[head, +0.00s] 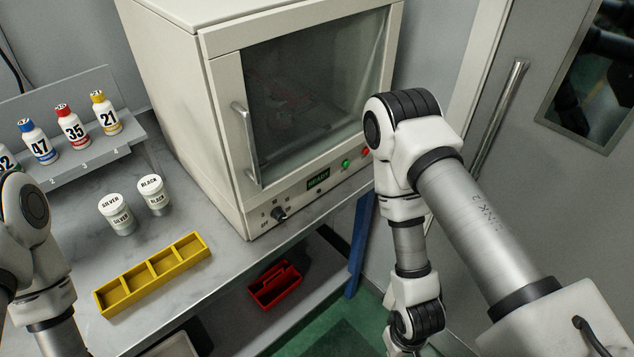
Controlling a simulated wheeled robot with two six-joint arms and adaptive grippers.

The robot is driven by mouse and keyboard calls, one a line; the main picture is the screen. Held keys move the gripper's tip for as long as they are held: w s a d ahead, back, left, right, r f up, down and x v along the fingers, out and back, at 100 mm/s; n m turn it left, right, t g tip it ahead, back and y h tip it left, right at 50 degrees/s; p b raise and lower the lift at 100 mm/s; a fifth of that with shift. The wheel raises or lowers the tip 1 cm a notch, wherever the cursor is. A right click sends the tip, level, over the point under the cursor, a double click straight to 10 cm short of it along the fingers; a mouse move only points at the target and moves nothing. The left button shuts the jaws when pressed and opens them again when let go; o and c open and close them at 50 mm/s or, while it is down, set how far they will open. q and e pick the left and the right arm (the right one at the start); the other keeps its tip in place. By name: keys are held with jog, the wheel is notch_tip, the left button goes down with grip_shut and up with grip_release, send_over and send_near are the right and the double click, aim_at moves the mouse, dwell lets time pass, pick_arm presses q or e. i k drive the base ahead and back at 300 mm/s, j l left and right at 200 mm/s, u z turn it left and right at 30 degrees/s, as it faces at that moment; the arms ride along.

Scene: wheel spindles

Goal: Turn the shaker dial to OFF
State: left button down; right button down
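A beige cabinet (186,83) with a dark glass door stands on the bench, and its lower front panel carries the controls. A small black dial (279,213) sits at the left of that panel, with small markings around it that are too small to read surely. To its right are a display with green text (318,179), a green button (346,164) and a red button (365,152). My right arm hangs in front of the cabinet's right side, and its gripper is cut off at the bottom edge. My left arm shows at the left edge, its gripper outside the picture. Neither arm touches the dial.
A yellow divided tray (152,288) and two white jars, silver (117,214) and black (153,195), stand on the bench. Numbered bottles stand on a grey rack (92,153). A red caddy (275,285) is on the lower shelf. The space before the dial is clear.

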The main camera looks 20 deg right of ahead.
aim_at(277, 213)
jog(key=k+l+z, duration=0.75)
jog(key=l+z, duration=0.15)
jog(key=l, duration=0.25)
